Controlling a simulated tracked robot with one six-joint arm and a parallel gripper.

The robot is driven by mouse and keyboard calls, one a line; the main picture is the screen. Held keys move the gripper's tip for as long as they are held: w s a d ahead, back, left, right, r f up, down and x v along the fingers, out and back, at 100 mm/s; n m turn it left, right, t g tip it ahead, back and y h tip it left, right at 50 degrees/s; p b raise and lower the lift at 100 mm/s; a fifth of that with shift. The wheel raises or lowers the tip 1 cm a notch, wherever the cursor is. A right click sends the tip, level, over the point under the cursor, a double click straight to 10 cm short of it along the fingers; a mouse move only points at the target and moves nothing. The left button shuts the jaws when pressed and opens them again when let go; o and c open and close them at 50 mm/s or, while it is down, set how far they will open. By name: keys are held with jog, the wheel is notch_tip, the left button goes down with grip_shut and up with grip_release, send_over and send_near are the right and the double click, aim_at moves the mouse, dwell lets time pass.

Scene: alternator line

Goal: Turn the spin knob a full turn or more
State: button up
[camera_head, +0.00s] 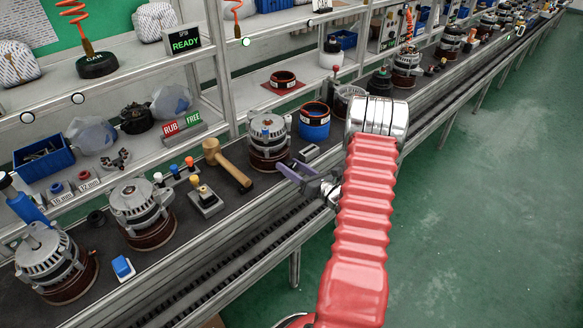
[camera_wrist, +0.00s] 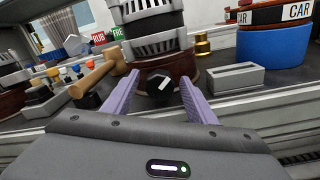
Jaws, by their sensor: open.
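The spin knob (camera_wrist: 158,91) is black and faceted with a white mark. In the wrist view it sits low on the front of the dark red-brown base (camera_wrist: 190,66) under a silver alternator (camera_wrist: 152,28). My gripper (camera_wrist: 158,78) is open, with its two purple fingers on either side of the knob. I see no clear contact; the exact depth between fingertips and knob is hard to tell. In the head view my gripper (camera_head: 294,172) is at the bench's front edge, before the alternator (camera_head: 268,130). I cannot make out the knob there.
A wooden mallet (camera_head: 226,164) lies left of the alternator. A grey slotted block (camera_wrist: 236,76) and a blue cylinder with a CAR band (camera_wrist: 274,52) stand to the right. More alternators line the bench. RUB and FREE signs (camera_head: 183,125) stand on the shelf behind.

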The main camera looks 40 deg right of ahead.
jog(key=shift+c, duration=0.6)
jog(key=c, duration=0.9)
jog(key=n, duration=0.5)
jog(key=shift+a, duration=0.1)
jog(key=n, duration=0.5)
jog(key=shift+a, duration=0.1)
jog(key=shift+c, duration=0.2)
jog(key=o, duration=1.1)
jog(key=shift+c, duration=0.2)
